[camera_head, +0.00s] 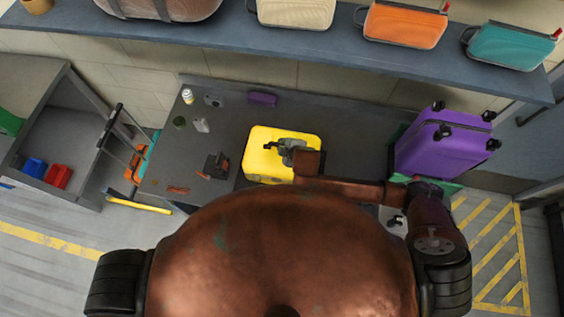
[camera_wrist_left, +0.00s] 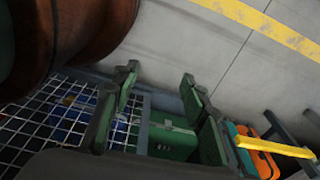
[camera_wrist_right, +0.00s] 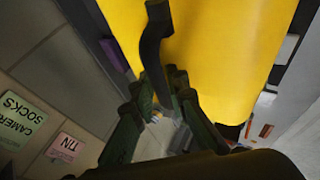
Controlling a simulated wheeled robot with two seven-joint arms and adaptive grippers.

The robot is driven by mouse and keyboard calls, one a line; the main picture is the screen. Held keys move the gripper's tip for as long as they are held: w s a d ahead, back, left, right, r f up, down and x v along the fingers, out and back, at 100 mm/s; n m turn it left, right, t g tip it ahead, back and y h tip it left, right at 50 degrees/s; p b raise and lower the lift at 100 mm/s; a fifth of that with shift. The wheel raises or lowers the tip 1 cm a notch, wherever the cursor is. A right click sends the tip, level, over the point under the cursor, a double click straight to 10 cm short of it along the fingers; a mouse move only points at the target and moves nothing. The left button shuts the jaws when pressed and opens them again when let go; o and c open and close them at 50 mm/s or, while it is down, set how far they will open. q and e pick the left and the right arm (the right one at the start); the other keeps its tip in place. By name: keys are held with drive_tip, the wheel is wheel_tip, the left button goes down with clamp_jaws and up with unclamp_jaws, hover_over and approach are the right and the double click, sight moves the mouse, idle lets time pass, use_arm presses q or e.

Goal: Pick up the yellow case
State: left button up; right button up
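The yellow case (camera_head: 256,164) is at the dark table, near its middle; I cannot tell whether it rests on the table or is just above it. My right gripper (camera_head: 286,147) is over its top face. In the right wrist view the case's yellow side (camera_wrist_right: 225,50) fills the upper middle, and its dark curved handle (camera_wrist_right: 152,48) runs down between my right fingers (camera_wrist_right: 160,88). They look closed on this handle. My left gripper (camera_wrist_left: 158,82) is open and empty in the left wrist view, with fingers well apart. It is not visible in the head view.
The dark table (camera_head: 225,110) carries small items left of the case and a purple box (camera_head: 262,99) behind. A purple suitcase (camera_head: 445,140) stands right. A shelf (camera_head: 280,38) with bags runs behind. A green case (camera_wrist_left: 172,140) and wire mesh (camera_wrist_left: 60,115) lie beyond my left gripper.

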clamp_jaws()
use_arm(q)
drive_tip(key=shift+s, duration=0.75)
drive_tip(key=shift+w, duration=0.15)
use_arm(e)
drive_tip(key=shift+r, duration=0.2)
